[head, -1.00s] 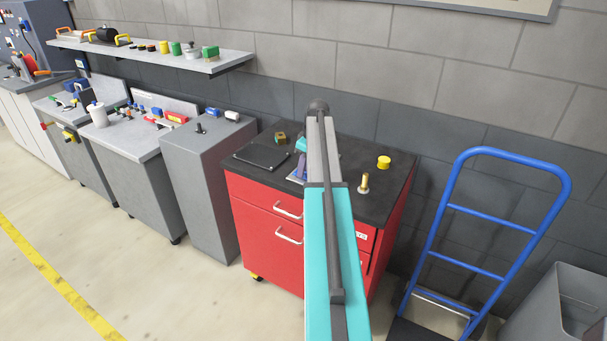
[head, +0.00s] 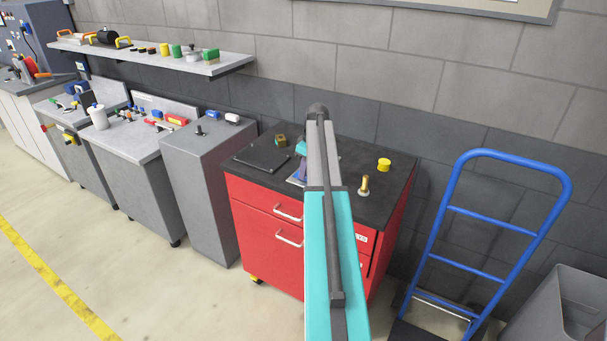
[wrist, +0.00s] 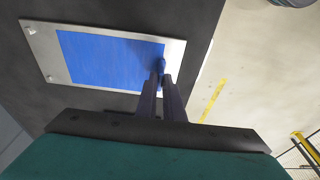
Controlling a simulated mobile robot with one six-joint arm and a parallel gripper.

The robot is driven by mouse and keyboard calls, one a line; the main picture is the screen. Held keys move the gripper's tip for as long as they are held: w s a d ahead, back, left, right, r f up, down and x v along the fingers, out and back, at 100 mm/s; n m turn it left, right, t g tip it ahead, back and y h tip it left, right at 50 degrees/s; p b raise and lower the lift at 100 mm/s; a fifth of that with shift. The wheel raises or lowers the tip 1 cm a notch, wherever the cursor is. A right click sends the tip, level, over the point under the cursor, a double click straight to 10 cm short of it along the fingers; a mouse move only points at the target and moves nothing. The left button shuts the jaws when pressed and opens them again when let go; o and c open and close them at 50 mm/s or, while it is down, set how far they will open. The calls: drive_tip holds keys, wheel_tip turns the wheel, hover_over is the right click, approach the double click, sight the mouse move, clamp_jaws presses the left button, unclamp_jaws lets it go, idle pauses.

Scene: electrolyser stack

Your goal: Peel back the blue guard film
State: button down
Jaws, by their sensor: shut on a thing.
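The blue guard film (wrist: 105,60) lies over most of a flat silver plate (wrist: 38,45) in the wrist view. The plate rests on the dark top of the red cabinet. My gripper (wrist: 160,78) is at the film's right end, shut on a blue bit at the film's edge. The rest of the film looks flat on the plate; whether the gripped end is lifted is hard to tell. In the head view my arm hides most of the plate; a small part shows left of the arm (head: 296,178).
The red cabinet (head: 265,235) has a black top (head: 345,215) carrying a dark flat pad (head: 262,160), a small brown-green block (head: 281,141), a brass bolt (head: 364,186) and a yellow cap (head: 384,164). A blue hand truck (head: 480,210) stands at right, beside a grey bin (head: 560,310).

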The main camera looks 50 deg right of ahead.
drive_tip(key=shift+w+d, duration=0.2)
drive_tip(key=shift+d, duration=0.6)
drive_tip(key=shift+w+d, duration=0.25)
drive_tip(key=shift+d, duration=0.5)
drive_tip(key=shift+w+d, duration=0.2)
drive_tip(key=shift+d, duration=0.6)
drive_tip(key=shift+w+d, duration=0.2)
drive_tip(key=shift+d, duration=0.6)
drive_tip(key=shift+w+d, duration=0.2)
drive_tip(key=shift+d, duration=0.65)
drive_tip(key=shift+w+d, duration=0.2)
drive_tip(key=shift+d, duration=0.6)
drive_tip(key=c, duration=1.7)
unclamp_jaws()
drive_tip(key=shift+r+p, duration=1.35)
drive_tip(key=shift+r, duration=2.2)
drive_tip(key=shift+s+f, duration=0.1)
